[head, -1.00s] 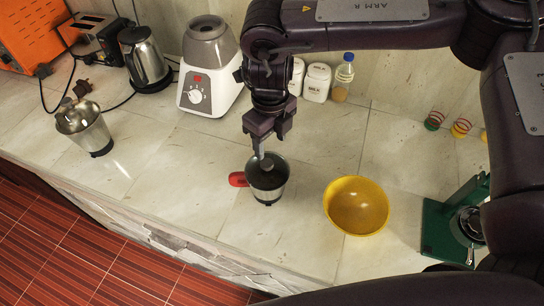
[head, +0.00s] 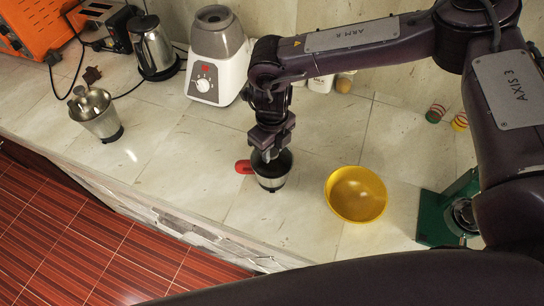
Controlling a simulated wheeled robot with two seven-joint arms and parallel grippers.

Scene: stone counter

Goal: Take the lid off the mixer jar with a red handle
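The mixer jar (head: 271,184) stands upright on the stone counter in the middle of the head view. It is a small steel jar with a dark lid (head: 286,163) on top and a red handle (head: 243,167) pointing left. My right gripper (head: 268,155) points down over the jar, with its fingertips at the lid's top. The fingers hide the lid's knob and most of the lid, so I cannot tell whether they are closed on it. My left gripper is not in view.
A yellow bowl (head: 356,206) stands right of the jar, with a green device (head: 436,215) beyond it. A white mixer base (head: 207,82) stands behind to the left. Another steel jar (head: 103,123) stands far left. The counter between that jar and the red handle is clear.

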